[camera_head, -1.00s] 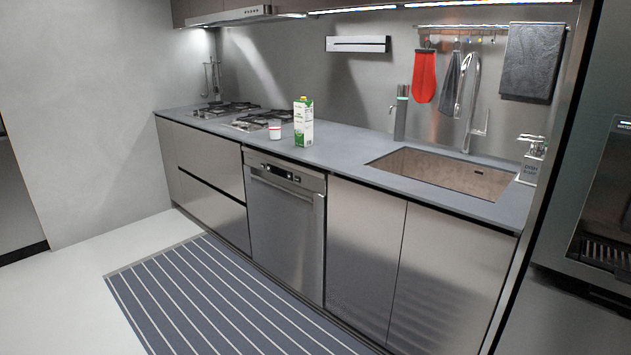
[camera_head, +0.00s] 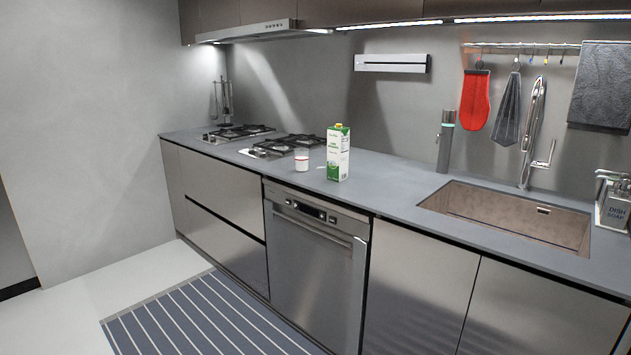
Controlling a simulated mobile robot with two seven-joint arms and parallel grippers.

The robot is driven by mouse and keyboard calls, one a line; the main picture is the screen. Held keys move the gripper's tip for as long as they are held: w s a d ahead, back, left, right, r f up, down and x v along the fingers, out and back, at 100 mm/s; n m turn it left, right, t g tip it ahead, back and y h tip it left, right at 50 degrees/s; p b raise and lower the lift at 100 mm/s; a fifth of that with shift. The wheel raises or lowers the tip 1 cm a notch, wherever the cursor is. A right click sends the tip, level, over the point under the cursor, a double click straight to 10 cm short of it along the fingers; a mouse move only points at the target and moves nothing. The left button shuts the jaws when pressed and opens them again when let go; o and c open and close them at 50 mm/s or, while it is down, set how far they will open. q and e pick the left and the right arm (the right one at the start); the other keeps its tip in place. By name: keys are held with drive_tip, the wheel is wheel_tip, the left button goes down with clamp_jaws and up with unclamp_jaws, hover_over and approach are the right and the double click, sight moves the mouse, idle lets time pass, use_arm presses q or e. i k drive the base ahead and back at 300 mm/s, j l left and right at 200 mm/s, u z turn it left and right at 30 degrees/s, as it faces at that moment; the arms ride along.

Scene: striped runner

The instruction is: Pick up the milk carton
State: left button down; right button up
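The milk carton (camera_head: 338,155) is white and green and stands upright on the grey counter (camera_head: 390,190), between the stove and the sink. A small white and red cup or jar (camera_head: 302,160) stands just left of it, and a small gap seems to separate them. Neither of my grippers shows in the head view, so I cannot see whether they are open or shut.
The gas stove (camera_head: 262,143) is left of the carton and the sink (camera_head: 505,215) is right. A grey-green bottle (camera_head: 445,142) stands behind the sink's left end. A soap dispenser (camera_head: 615,205) is at far right. A striped runner (camera_head: 205,318) lies on the floor before the cabinets.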

sight(338, 137)
drive_tip(key=i+j, duration=0.3)
drive_tip(key=i, duration=0.2)
drive_tip(key=i+j+u, duration=0.15)
drive_tip(key=i+j, duration=0.15)
drive_tip(key=i, duration=0.25)
